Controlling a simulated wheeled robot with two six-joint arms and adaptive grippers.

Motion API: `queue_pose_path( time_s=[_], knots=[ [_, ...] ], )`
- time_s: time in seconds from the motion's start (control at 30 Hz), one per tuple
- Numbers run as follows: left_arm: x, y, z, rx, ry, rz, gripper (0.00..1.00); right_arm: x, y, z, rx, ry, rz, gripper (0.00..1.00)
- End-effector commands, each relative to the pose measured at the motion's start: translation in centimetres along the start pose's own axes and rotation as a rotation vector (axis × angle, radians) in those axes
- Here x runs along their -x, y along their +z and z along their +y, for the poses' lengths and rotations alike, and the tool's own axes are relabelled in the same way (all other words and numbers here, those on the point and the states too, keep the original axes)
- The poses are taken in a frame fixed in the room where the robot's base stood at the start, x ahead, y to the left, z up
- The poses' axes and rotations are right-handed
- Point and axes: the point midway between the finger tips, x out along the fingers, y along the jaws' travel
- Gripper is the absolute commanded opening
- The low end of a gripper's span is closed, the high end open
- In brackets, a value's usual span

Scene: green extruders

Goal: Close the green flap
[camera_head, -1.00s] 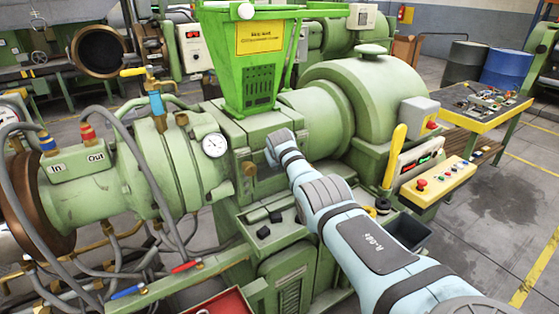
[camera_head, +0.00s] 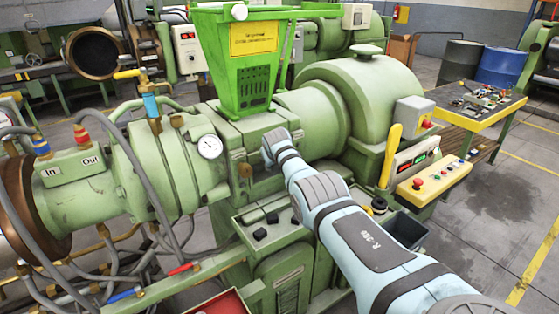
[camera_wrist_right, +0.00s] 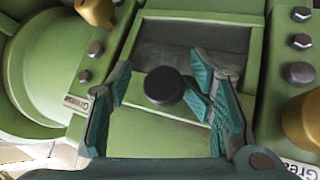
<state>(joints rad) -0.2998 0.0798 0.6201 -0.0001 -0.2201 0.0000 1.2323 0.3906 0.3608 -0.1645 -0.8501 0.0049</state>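In the right wrist view, a green flap (camera_wrist_right: 150,135) with a round black knob (camera_wrist_right: 164,87) lies below a dark rectangular opening (camera_wrist_right: 195,48) in the green machine. My right gripper (camera_wrist_right: 160,80) is open, with one teal finger on each side of the knob. A gap shows between the left finger and the knob; the right finger is close to the knob, and I cannot tell if it touches. In the head view, my right arm (camera_head: 345,225) reaches to the machine below the green hopper (camera_head: 240,60); its fingers and the flap are hidden. My left gripper is not in view.
A pressure gauge (camera_head: 209,147) and hoses are left of my right arm. A yellow lever (camera_head: 390,155) and a yellow button panel (camera_head: 435,180) stand to its right. In the right wrist view, bolts (camera_wrist_right: 301,41) and brass fittings (camera_wrist_right: 97,10) flank the opening.

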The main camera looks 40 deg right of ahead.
Motion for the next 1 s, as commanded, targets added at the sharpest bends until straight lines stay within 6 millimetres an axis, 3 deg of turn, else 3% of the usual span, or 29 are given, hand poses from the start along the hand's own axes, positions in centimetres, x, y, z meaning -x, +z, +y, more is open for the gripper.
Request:
queue_pose_path(
  time_s=[0.03,0.27,0.47,0.57,0.83,1.0],
  knots=[
    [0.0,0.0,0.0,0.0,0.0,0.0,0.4,0.5,-1.2,0.0,-0.008,-0.002,0.031,0.47],
    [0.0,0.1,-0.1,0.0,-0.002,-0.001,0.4,0.5,-1.2,0.2,-0.009,0.0,0.032,0.47],
    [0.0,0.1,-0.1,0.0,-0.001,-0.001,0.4,1.8,-1.1,0.4,-0.011,0.003,0.031,0.47],
    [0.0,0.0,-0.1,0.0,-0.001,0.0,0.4,3.4,-0.6,0.4,-0.006,0.001,0.025,0.47],
    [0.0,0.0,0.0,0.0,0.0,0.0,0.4,9.9,0.1,0.6,-0.006,0.002,0.008,0.47],
    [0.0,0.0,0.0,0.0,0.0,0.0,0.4,12.1,0.3,0.6,-0.005,0.001,0.003,0.47]
  ],
)
